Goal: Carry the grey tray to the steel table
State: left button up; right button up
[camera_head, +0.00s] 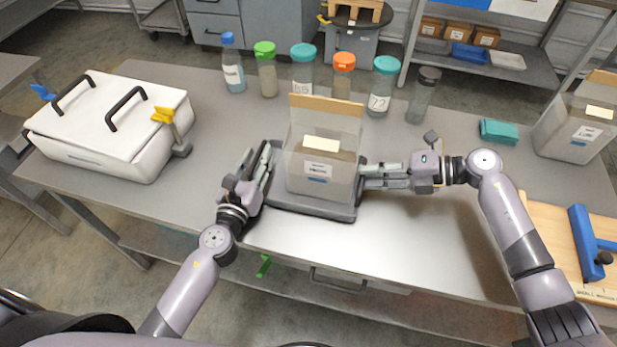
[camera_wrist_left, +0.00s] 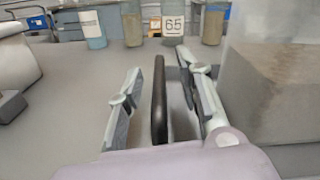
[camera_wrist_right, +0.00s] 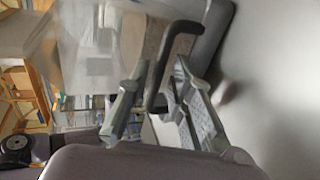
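The dark grey tray (camera_head: 305,208) sits on a steel-topped table (camera_head: 385,260) in the head view, with a clear box (camera_head: 322,150) of brownish contents standing on it. My left gripper (camera_head: 262,162) is at the tray's left side. In the left wrist view its open fingers stand on either side of a black handle (camera_wrist_left: 160,100), with gaps visible. My right gripper (camera_head: 370,175) is at the tray's right side. In the right wrist view its open fingers straddle the other black handle (camera_wrist_right: 165,65). The box hides much of the tray.
A white lidded case (camera_head: 105,125) stands at the left. Several capped bottles (camera_head: 303,70) line the back. A teal block (camera_head: 498,131), another clear box (camera_head: 575,130) and a wooden board (camera_head: 560,225) with a blue tool are at the right. The table front is clear.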

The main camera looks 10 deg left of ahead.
pick_arm(q)
jog(key=shift+c, duration=0.2)
jog(key=c, duration=0.5)
pick_arm(e)
grip_shut()
pick_arm(q)
grip_shut()
jog(key=shift+r, duration=0.1)
pick_arm(e)
jog(key=shift+r, duration=0.1)
